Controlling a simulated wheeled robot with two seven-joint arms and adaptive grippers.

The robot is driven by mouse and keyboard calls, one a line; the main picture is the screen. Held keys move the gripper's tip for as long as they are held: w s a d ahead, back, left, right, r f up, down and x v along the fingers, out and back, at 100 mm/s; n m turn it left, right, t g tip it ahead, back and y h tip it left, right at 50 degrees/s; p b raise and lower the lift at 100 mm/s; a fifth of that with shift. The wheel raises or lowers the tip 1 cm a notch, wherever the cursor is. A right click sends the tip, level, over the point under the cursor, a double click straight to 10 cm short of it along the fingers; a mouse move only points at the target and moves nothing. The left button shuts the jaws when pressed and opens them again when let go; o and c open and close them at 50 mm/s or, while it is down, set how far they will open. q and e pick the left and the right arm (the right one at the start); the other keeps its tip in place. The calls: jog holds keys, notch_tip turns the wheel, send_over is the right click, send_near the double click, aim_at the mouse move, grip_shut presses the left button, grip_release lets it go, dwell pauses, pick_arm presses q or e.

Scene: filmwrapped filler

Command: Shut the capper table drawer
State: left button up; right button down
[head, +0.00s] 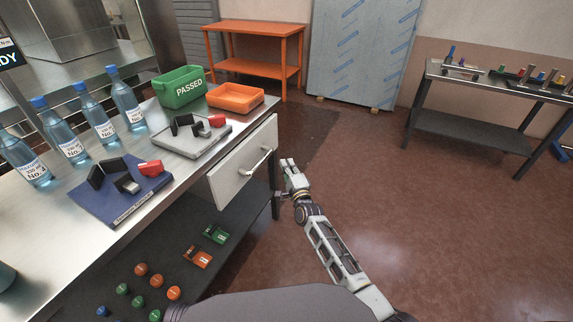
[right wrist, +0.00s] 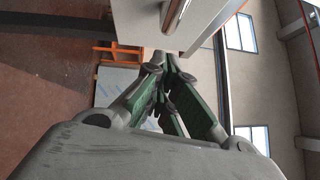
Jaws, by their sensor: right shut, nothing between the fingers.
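The capper table (head: 185,140) stands at the left with a steel top. My right gripper (head: 289,168) is just right of the drawer front, shut and empty. In the right wrist view, its fingers (right wrist: 163,72) point at a pale panel (right wrist: 145,20) with a metal bar, likely the drawer front and handle. Contact is not clear. My left gripper is not in view.
Bottles (head: 102,120), a green bin (head: 181,86), an orange tray (head: 236,97) and a grey tray (head: 190,140) stand on the table. Coloured caps lie on its lower shelf. An orange bench (head: 260,30) is behind. Open floor (head: 400,190) lies to the right.

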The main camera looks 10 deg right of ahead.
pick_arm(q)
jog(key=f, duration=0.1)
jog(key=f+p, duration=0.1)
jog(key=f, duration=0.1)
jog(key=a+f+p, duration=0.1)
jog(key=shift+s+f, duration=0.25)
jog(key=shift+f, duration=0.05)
pick_arm(e)
jog(key=v, duration=0.9)
jog(key=shift+s, duration=0.3)
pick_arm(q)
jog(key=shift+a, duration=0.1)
pick_arm(e)
jog(key=shift+a, duration=0.1)
jog(key=shift+n, duration=0.3)
